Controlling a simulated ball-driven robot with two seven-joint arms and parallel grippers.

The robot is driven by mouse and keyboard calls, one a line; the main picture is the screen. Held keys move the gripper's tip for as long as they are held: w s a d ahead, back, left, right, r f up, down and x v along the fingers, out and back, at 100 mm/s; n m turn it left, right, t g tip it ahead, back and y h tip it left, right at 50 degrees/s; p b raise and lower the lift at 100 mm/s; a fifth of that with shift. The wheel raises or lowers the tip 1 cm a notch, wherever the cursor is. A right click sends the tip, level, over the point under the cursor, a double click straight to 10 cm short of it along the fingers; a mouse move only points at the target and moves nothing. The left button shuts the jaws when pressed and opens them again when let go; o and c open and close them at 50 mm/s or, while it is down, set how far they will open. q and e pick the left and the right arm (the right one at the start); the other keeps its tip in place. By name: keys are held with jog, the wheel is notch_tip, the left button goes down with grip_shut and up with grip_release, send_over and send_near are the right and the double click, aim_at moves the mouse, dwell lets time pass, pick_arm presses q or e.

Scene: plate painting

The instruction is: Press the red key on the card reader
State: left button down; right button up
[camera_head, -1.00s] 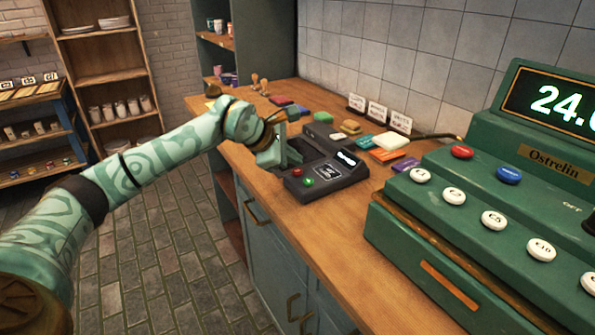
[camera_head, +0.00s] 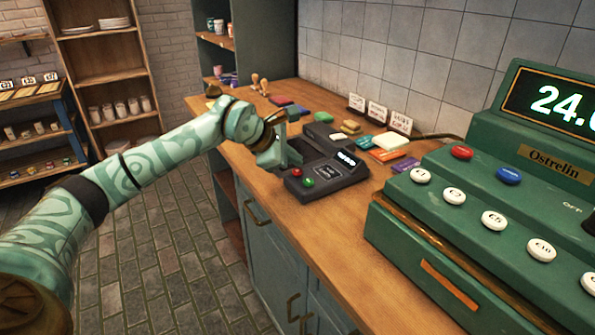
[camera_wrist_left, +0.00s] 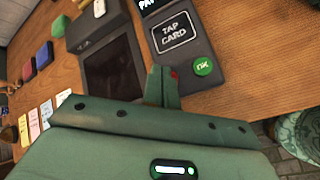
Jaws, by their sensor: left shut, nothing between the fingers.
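The dark card reader (camera_head: 335,180) lies on the wooden counter, with a lit display at its far end. Its red key (camera_head: 296,172) and green key (camera_head: 308,182) sit at the near end. My left gripper (camera_head: 287,157) is shut and empty, close behind the red key. In the left wrist view the shut fingers (camera_wrist_left: 162,85) point at the reader's key end. The red key (camera_wrist_left: 175,73) shows as a small piece beside the fingertips, partly hidden by them. The green OK key (camera_wrist_left: 203,66) is clear to its right. I cannot tell whether the fingertips touch the red key.
A green cash register (camera_head: 470,220) stands at the right. A dark device with a flat panel (camera_wrist_left: 112,68) lies beside the reader. Coloured blocks and small standing cards (camera_head: 377,112) lie further back. The counter front (camera_head: 300,220) is clear.

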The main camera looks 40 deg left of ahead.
aim_at(293, 172)
pick_arm(q)
jog(key=shift+f, duration=0.1)
dwell(0.4)
jog(key=shift+f, duration=0.3)
jog(key=shift+f, duration=0.5)
pick_arm(e)
jog(key=shift+s+d+f, duration=0.1)
jog(key=shift+f, duration=0.1)
dwell(0.3)
dwell(0.4)
pick_arm(q)
jog(key=shift+r+p, duration=0.5)
jog(key=shift+r, duration=0.4)
pick_arm(e)
jog(key=shift+w+r, duration=0.3)
jog(key=shift+r, duration=0.35)
